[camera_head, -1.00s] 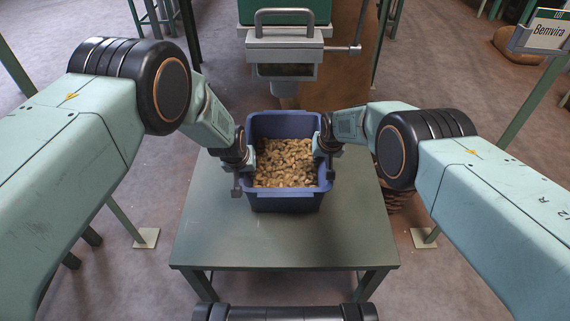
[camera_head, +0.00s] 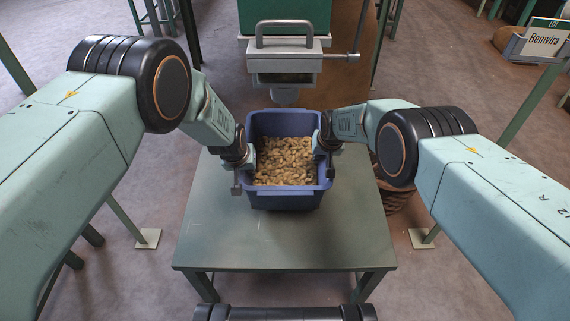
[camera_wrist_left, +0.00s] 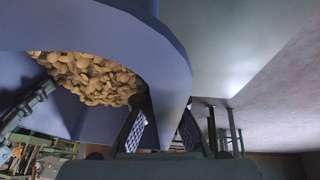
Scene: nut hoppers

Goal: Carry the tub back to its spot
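The blue tub (camera_head: 284,200) is open at the top and holds a heap of brown nuts (camera_head: 284,160). It is level, over the back part of the grey-green table; I cannot tell how far its base is above the top. My left gripper (camera_head: 240,170) is at the tub's left wall. In the left wrist view my left gripper (camera_wrist_left: 160,130) has a finger on each side of the tub's wall (camera_wrist_left: 150,60). My right gripper (camera_head: 327,165) is at the right wall, its fingertips partly hidden, and appears to grip it.
The table (camera_head: 285,245) is bare in front of the tub. A hopper (camera_head: 284,65) with a grey handle and a spout stands just behind the tub. A sign reading Benvira (camera_head: 545,38) is at the far right. A brown basket (camera_head: 395,195) stands on the floor right of the table.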

